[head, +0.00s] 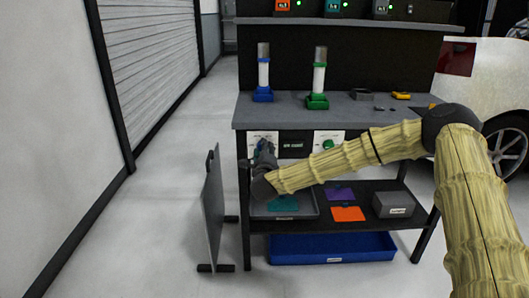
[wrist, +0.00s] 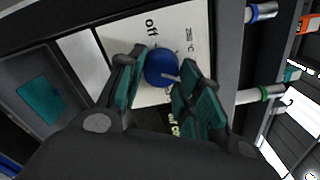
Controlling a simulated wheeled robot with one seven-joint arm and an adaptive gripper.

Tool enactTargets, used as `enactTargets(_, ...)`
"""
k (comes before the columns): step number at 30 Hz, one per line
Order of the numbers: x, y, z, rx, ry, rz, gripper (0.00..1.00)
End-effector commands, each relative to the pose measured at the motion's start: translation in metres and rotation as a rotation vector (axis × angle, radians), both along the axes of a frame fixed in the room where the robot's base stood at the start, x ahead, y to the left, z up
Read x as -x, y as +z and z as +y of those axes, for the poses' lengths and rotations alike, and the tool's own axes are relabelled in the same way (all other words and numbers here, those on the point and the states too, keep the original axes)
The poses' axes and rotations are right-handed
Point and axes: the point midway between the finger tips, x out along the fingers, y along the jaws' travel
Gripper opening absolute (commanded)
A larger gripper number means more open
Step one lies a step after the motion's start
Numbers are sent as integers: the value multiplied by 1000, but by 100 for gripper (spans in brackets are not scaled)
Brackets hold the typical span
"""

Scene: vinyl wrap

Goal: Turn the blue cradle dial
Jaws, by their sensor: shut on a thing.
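The blue cradle dial (wrist: 161,67) shows in the wrist view as a round blue knob with a pale pointer line, on a white plate (wrist: 185,20) marked "off". My gripper (wrist: 160,82) is shut on the dial, with a dark green-padded finger on either side. In the head view my gripper (head: 263,155) is at the left of the bench's front panel and hides the dial there. The blue cradle (head: 263,94) stands on the bench top above it, holding an upright white roll (head: 264,73).
A green cradle (head: 317,101) with a white roll stands to the right, above a green dial (head: 327,145). A grey upright panel (head: 213,215) stands left of the bench. The lower shelf bears a grey box (head: 394,205); a blue tray (head: 332,248) is beneath.

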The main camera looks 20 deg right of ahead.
Motion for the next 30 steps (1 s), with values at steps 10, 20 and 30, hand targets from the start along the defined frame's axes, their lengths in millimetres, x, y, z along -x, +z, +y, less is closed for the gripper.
enactTargets(10, 0, -1, -2, 2, -4, 2, 57)
enactTargets(20, 1, -1, 2, 2, 1, 1, 57)
enactTargets(30, 45, -1, 16, 0, 4, 3, 57)
